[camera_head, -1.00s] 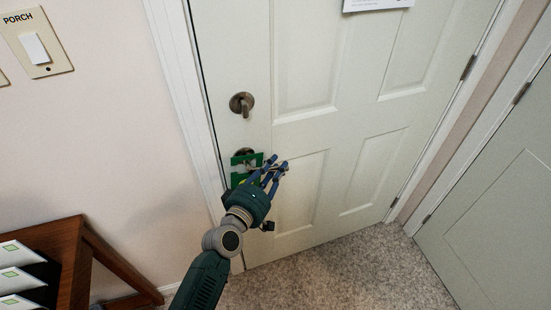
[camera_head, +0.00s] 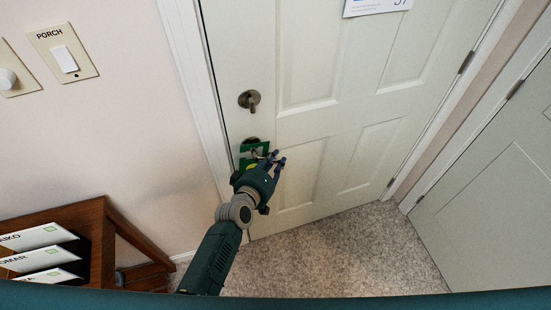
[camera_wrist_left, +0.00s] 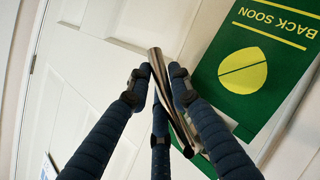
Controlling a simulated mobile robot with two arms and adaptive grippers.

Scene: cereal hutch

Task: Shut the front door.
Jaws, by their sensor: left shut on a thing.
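The front door (camera_head: 235,50) is a pale panelled door with a dark thumb-turn (camera_head: 249,99) above its lever handle. It stands in or very near its white frame; I cannot tell whether it is latched. My left gripper (camera_head: 276,157) is at the lever, low on the door's left side. In the left wrist view, the left gripper (camera_wrist_left: 158,82) is shut around the metal lever (camera_wrist_left: 156,59), whose end sticks out between the fingers. A green "BACK SOON" hanger (camera_wrist_left: 243,75) hangs beside the fingers. My right gripper is out of view.
A wooden rack (camera_head: 101,235) with name cards stands at the lower left by the wall. A "PORCH" switch (camera_head: 64,59) is on the left wall. Another pale door (camera_head: 490,190) is at the right. The speckled carpet (camera_head: 340,255) before the door is clear.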

